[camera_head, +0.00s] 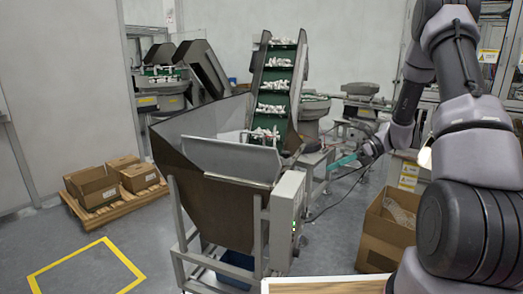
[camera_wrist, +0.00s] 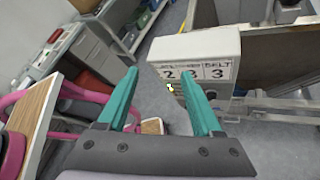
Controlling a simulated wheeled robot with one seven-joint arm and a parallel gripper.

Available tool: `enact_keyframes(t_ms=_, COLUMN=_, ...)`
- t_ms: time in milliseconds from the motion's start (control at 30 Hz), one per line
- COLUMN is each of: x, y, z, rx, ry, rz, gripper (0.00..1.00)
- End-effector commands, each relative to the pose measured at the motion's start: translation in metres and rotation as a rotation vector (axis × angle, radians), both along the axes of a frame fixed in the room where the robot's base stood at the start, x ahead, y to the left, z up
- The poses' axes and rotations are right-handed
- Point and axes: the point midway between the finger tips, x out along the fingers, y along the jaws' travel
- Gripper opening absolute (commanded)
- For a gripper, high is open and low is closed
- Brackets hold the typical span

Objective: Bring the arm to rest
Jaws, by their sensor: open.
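My arm reaches in from the right in the head view, bent at the elbow, with my gripper (camera_head: 343,162) held out to the left near the hopper's control box. In the wrist view my gripper (camera_wrist: 158,92) shows two teal fingers spread apart with nothing between them. Past the fingertips is the grey control box (camera_wrist: 195,55) with a label reading 2, 3, 3. The fingers look apart from the box, though the exact distance is hard to tell.
A large metal hopper (camera_head: 220,200) stands at the centre, with a green inclined conveyor (camera_head: 272,98) of white parts behind it. An open cardboard box (camera_head: 385,230) is below my arm. Cartons (camera_head: 93,188) sit on a pallet (camera_head: 115,209) at left. Floor around the yellow marking (camera_head: 75,262) is clear.

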Motion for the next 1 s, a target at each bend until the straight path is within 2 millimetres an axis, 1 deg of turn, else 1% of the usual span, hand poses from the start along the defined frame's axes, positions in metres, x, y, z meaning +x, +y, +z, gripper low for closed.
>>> enact_keyframes(t_ms=33, x=-0.007, y=0.004, z=0.022, rx=-0.046, ry=-0.071, rz=0.051, gripper=0.67)
enact_keyframes(t_ms=100, x=-0.019, y=0.008, z=0.046, rx=-0.11, ry=-0.167, rz=0.124, gripper=0.67)
enact_keyframes(t_ms=267, x=-0.049, y=0.015, z=0.095, rx=-0.253, ry=-0.386, rz=0.289, gripper=0.67)
enact_keyframes(t_ms=400, x=-0.079, y=0.018, z=0.133, rx=-0.379, ry=-0.577, rz=0.435, gripper=0.67)
enact_keyframes(t_ms=600, x=-0.123, y=0.018, z=0.179, rx=-0.562, ry=-0.847, rz=0.637, gripper=0.67)
enact_keyframes(t_ms=700, x=-0.146, y=0.016, z=0.199, rx=-0.656, ry=-0.98, rz=0.737, gripper=0.67)
enact_keyframes(t_ms=800, x=-0.168, y=0.013, z=0.217, rx=-0.754, ry=-1.112, rz=0.834, gripper=0.67)
enact_keyframes(t_ms=1000, x=-0.208, y=0.005, z=0.244, rx=-0.948, ry=-1.352, rz=1.015, gripper=0.67)
